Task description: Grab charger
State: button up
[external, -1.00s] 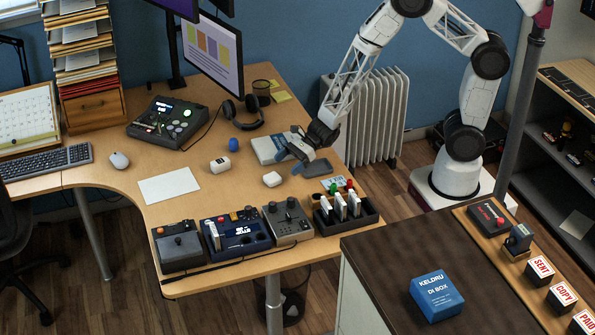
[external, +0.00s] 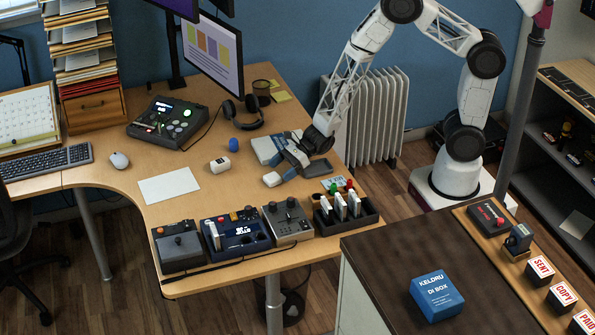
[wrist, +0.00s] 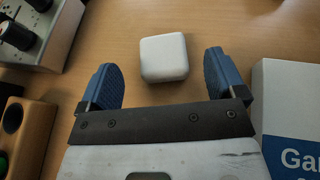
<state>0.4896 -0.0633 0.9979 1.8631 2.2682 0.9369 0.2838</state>
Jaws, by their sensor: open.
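A small white rounded block (external: 271,179), which looks like the charger, lies on the wooden desk. In the wrist view the white block (wrist: 164,57) sits just ahead of my gripper, between the lines of its two blue fingers. My gripper (external: 283,167) is open and empty, low over the desk and close to the block. In the wrist view my gripper (wrist: 161,74) shows a finger on each side, with clear gaps to the block.
A white and blue box (wrist: 290,110) stands close by the right finger. A grey joystick unit (external: 288,221) and a black tray with white items (external: 345,212) stand nearer the front edge. A white cylinder (external: 220,165) and a blue ball (external: 233,145) lie to the left.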

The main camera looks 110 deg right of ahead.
aim_at(269, 178)
dwell(0.3)
jog(key=shift+x, duration=2.6)
jog(key=shift+w+r, duration=0.1)
jog(key=shift+r, duration=0.05)
jog(key=shift+c, duration=0.3)
jog(key=c, duration=1)
jog(key=shift+r, duration=0.2)
